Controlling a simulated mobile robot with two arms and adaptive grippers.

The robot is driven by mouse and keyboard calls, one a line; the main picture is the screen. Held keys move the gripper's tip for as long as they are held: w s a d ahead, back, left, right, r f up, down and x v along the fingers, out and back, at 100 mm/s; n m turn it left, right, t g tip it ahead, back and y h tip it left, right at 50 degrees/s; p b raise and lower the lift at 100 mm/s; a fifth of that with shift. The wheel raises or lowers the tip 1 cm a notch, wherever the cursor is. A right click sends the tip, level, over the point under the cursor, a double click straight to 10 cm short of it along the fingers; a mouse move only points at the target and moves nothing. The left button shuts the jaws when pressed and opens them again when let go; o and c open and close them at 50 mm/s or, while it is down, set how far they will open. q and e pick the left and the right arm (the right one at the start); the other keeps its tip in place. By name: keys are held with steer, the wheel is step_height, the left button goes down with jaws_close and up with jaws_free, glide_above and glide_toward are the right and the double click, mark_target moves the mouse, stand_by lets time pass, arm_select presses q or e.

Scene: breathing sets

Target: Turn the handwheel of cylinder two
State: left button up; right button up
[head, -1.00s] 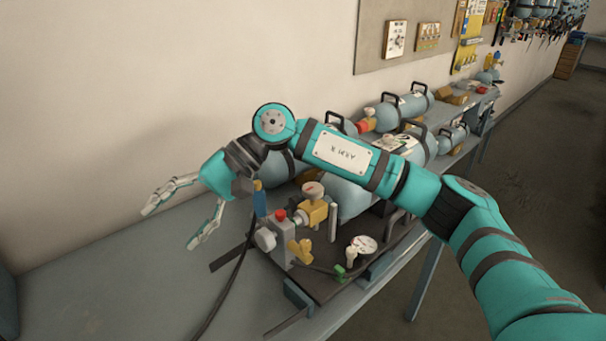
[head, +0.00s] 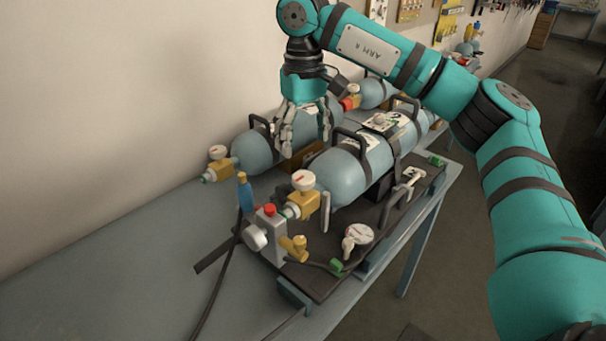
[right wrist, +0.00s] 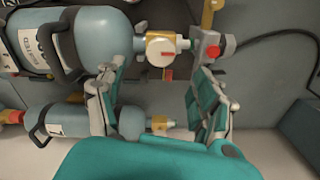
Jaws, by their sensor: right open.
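Blue-grey cylinders lie along the bench; I cannot read which is cylinder two. The near cylinder (head: 345,178) has a brass valve with a white round handwheel (head: 303,180) marked red. In the right wrist view this handwheel (right wrist: 160,51) appears between the fingers, apart from them. The cylinder behind it (head: 252,150) has its own brass valve and pale handwheel (head: 217,152). My right gripper (head: 306,143) is open and empty, pointing down above the gap between these two cylinders, behind the near handwheel. My left gripper is out of view.
A grey block with a red button (head: 269,210), a brass fitting, a gauge (head: 359,233) and a black hose crowd the dark board (head: 320,285) before the near valve. Black carrying handles (head: 350,138) rise from the cylinders. The bench (head: 130,275) is clear at front left.

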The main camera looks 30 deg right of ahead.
mark_target(303, 176)
step_height(303, 176, down, 8)
steer(key=shift+r+p, duration=0.15)
steer(key=shift+p, duration=0.35)
steer(key=shift+f, duration=0.6)
steer(key=c, duration=1.1)
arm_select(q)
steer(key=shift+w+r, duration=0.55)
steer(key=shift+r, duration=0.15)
arm_select(e)
steer(key=shift+c, duration=0.3)
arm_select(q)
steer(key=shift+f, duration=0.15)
arm_select(e)
steer(key=shift+m, duration=0.4)
